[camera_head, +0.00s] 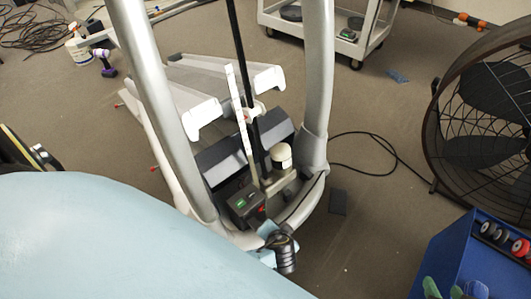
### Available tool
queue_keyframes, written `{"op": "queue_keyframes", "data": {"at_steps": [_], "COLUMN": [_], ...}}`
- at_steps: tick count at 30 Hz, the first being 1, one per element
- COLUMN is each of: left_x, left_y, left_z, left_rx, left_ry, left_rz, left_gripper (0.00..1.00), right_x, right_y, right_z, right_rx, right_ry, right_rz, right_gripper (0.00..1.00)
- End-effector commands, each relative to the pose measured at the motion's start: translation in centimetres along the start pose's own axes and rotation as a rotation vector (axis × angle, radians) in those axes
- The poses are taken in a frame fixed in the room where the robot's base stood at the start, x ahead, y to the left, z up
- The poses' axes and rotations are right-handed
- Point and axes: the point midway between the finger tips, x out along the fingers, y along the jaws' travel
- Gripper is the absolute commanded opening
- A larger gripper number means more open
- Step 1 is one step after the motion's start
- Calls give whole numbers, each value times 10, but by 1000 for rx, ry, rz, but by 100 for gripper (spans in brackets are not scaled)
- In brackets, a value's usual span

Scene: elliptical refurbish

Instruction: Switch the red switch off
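A small dark control box (245,205) sits low on the frame of the grey elliptical machine. It has a green marking on top and a small red part, likely the red switch (262,210), at its right side. The red part is too small to read its position.
The elliptical's curved grey uprights (318,70) rise on both sides of the box. A large black fan (485,120) stands at right, a blue cart (455,250) at lower right, and a pale wheeled cart (345,40) behind. A black cable (375,172) lies on the floor.

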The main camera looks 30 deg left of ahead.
Motion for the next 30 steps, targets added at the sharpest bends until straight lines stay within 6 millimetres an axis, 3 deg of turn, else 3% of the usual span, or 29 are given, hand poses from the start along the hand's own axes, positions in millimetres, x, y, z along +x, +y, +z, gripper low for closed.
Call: {"op": "queue_keyframes", "data": {"at_steps": [14,20,30], "left_x": [3,14,39], "left_y": [-3,-3,-3], "left_z": [5,6,6], "left_rx": [4,5,4], "left_ry": [-17,-18,-16], "left_rz": [-19,-19,-19], "left_gripper": [0,0,0], "right_x": [0,3,-7], "right_y": [0,-5,-17], "right_z": [1,-22,-80], "right_rx": [0,-3,-2], "right_ry": [-4,131,475], "right_rz": [0,-13,-43], "right_gripper": [36,36,36]}}
